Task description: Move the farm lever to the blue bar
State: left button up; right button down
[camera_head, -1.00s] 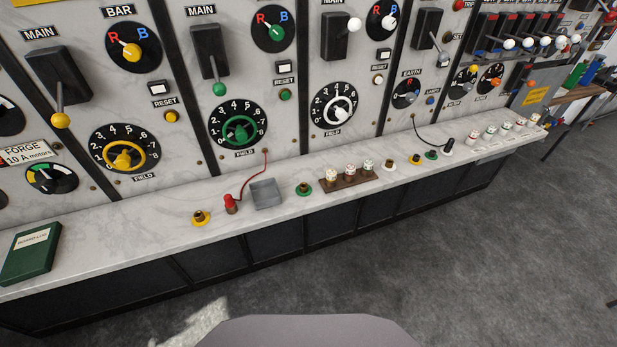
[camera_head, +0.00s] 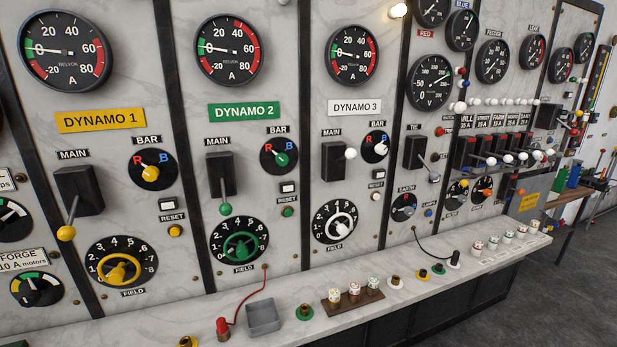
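The feeder levers stand in a row of black switches on the right-hand panel, under labels that include MILL, STREET and FARM. The farm label (camera_head: 499,120) is third from the left. The farm lever (camera_head: 523,155) appears to be the third one, with a white knob sticking out towards me. All the levers in this row point out at about the same angle. Small red marks show at the switch tops; blue marks lower down are too small to read clearly. Neither of my grippers is in view.
A marble ledge (camera_head: 400,290) runs below the panels with a grey tray (camera_head: 263,317), a red plug (camera_head: 222,328) on a cord, and fuses in a wooden rack (camera_head: 352,298). Dynamo panels fill the left and middle. Grey floor (camera_head: 560,290) is open at lower right.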

aim_at(522, 156)
jog(key=z, duration=1.4)
jog(key=i+l, duration=0.45)
jog(key=l, duration=0.15)
jog(key=i+l, duration=0.45)
jog(key=l, duration=0.2)
jog(key=z, duration=0.05)
